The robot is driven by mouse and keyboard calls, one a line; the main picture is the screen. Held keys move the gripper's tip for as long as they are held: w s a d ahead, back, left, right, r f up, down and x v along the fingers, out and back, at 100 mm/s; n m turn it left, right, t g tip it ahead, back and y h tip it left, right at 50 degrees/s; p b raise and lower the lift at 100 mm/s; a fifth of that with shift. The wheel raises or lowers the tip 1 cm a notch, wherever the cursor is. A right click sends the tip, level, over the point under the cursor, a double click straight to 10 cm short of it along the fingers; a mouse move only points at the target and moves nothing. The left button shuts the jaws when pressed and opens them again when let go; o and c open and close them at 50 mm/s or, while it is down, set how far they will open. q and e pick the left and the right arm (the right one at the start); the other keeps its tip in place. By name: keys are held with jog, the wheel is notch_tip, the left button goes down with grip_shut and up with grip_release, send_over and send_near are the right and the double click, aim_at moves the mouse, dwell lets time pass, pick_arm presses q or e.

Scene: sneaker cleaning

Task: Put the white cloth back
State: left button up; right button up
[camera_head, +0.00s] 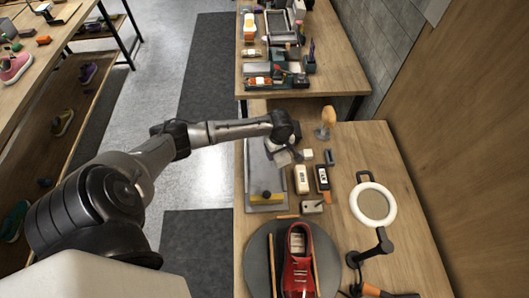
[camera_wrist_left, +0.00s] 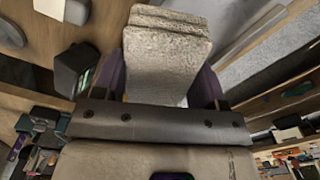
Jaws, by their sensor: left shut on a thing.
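My left gripper (camera_head: 288,152) reaches in over the far left part of the workbench. It is shut on the white cloth (camera_head: 281,159), which hangs below the fingers and looks small and pale in the head view. In the left wrist view the cloth (camera_wrist_left: 165,50) is a folded, rough, whitish pad between the two fingers (camera_wrist_left: 160,88). The cloth is above the grey metal tray (camera_head: 259,160) at the bench's left edge; whether it touches the tray I cannot tell. My right gripper is not in view.
A white bottle (camera_head: 302,180) and a black bottle (camera_head: 322,179) stand right of the tray. A small pale block (camera_head: 308,154) and a wood-topped tool (camera_head: 328,118) are near the gripper. A red sneaker (camera_head: 298,265) is on a round grey turntable (camera_head: 258,262). A ring lamp (camera_head: 391,208) stands right.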

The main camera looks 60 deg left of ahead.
pick_arm(q)
send_over(265, 157)
notch_tip(265, 157, down, 4)
jog(key=shift+r, duration=0.1)
jog(key=shift+f+b, duration=0.35)
jog(key=shift+f, duration=1.7)
jog(key=shift+f, duration=0.1)
jog(key=o, duration=0.9)
jog(key=shift+c, duration=0.2)
notch_tip(265, 157, up, 12)
jog(key=p, duration=0.1)
